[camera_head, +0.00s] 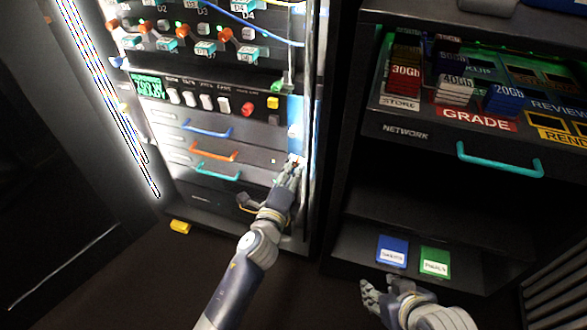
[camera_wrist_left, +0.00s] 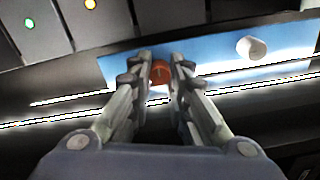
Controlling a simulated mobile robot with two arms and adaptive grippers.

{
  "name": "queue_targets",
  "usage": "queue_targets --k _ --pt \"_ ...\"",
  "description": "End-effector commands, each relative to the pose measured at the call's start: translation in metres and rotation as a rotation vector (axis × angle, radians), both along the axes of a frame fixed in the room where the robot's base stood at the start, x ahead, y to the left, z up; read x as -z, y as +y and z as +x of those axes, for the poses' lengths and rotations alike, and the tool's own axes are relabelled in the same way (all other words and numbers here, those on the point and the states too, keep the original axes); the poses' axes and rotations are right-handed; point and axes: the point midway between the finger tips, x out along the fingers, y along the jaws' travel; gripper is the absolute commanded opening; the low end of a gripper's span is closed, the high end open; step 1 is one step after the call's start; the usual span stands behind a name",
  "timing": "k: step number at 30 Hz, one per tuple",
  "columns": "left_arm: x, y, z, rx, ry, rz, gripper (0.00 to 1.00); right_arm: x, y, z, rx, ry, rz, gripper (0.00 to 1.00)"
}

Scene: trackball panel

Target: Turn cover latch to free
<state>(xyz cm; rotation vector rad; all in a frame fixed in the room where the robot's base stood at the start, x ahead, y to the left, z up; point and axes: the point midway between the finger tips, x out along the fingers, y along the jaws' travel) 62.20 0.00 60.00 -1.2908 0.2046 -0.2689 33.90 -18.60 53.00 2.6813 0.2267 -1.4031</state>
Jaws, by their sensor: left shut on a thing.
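My left gripper (camera_head: 293,168) reaches the right edge of the lit cabinet, in front of a narrow blue panel (camera_head: 295,112). In the left wrist view its two fingers (camera_wrist_left: 160,68) are closed on a small round orange-red knob (camera_wrist_left: 160,74), which looks like the cover latch. The knob sits on the blue panel (camera_wrist_left: 215,62), and a white round part (camera_wrist_left: 250,48) lies to its right. Any mark giving the latch's position is not readable. My right gripper (camera_head: 377,288) is low at the right, with its fingers apart and nothing between them.
The cabinet has drawers with blue (camera_head: 207,130), orange (camera_head: 213,152) and teal (camera_head: 218,172) handles left of my left gripper. A second cabinet (camera_head: 400,190) stands at the right, with a blue card (camera_head: 392,250) and a green card (camera_head: 435,262) low down. A yellow block (camera_head: 180,227) lies at the base.

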Motion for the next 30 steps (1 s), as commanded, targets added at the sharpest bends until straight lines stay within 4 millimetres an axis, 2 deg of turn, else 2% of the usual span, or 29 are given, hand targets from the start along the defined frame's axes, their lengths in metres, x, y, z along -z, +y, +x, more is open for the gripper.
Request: queue_targets --k 12,13,15,16,26,30 --pt "0.001 0.001 0.0 -0.003 -0.001 0.011 0.0 0.001 0.0 0.0 -0.001 0.001 0.001 0.4" --pt "0.001 0.001 0.0 -0.003 -0.001 0.011 0.19 0.001 0.0 0.0 -0.001 0.001 0.001 0.4" --pt "0.001 0.001 0.0 -0.003 -0.001 0.011 0.35 0.001 0.0 0.0 -0.001 0.001 0.001 0.4" --pt "0.001 0.001 0.0 -0.002 -0.002 0.01 0.39 0.001 0.0 0.0 -0.001 0.001 0.001 0.4" --pt "0.0 0.001 -0.001 -0.001 -0.002 0.009 0.39 0.002 -0.001 0.0 0.004 0.005 -0.001 0.4" --pt "0.001 0.005 -0.011 -0.001 -0.001 0.009 0.39 0.001 -0.001 0.0 0.002 0.004 0.0 0.4"
